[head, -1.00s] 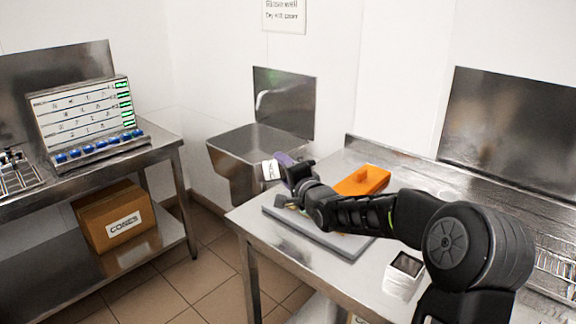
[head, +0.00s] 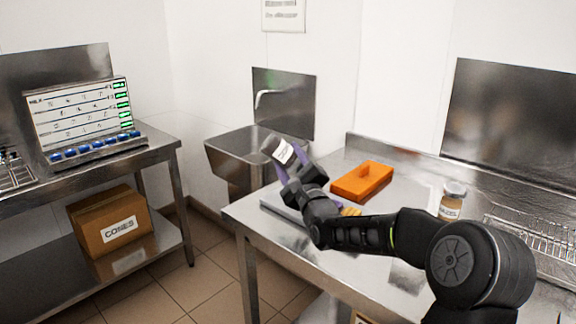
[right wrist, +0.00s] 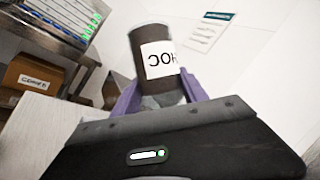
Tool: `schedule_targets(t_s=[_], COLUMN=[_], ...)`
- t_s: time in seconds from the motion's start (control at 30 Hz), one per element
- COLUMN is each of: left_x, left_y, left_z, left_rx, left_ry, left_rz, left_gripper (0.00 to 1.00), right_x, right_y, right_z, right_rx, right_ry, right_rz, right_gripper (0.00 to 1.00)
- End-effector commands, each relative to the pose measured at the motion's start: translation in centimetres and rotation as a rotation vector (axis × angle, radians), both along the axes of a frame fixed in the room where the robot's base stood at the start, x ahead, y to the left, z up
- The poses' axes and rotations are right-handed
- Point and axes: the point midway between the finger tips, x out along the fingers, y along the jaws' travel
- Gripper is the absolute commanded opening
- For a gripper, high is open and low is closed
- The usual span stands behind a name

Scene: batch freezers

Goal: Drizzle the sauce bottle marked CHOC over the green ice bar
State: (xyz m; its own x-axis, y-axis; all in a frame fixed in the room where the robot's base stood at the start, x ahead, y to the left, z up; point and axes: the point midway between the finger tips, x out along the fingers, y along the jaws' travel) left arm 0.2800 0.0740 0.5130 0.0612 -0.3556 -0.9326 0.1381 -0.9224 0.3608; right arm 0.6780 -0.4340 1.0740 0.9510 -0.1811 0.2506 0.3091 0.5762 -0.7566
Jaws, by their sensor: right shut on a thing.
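My right gripper (head: 291,172) is shut on a dark brown sauce bottle (head: 271,147) with a white label, held tilted above the worktable's far left end. In the right wrist view, the bottle (right wrist: 149,38) sits between the purple fingers (right wrist: 160,101). Its label appears upside down and partly cut off, with letters that fit CHOC. A grey board (head: 283,204) lies on the table below, partly covered by my right arm. I cannot see the green ice bar; my arm hides part of the board. My left gripper is not in view.
An orange tray (head: 346,189) lies just behind the board. A small jar (head: 453,201) stands further right, before a wire rack (head: 535,243). A steel sink (head: 228,158) is beyond the table. A yellowish item (head: 350,211) shows beside my arm.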

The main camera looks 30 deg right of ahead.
Motion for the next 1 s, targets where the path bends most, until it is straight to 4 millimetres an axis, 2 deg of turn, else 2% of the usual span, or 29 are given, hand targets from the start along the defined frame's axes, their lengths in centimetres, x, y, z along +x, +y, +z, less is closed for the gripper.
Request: schedule_targets(t_s=[1.0], left_x=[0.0], left_y=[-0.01], left_z=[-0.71], left_rx=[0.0], left_ry=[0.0], left_rz=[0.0], left_gripper=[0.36], right_x=[-0.15], right_y=[0.03], right_z=[0.11], right_rx=[-0.003], right_ry=[-0.001], right_rz=[-0.001], right_gripper=[0.0])
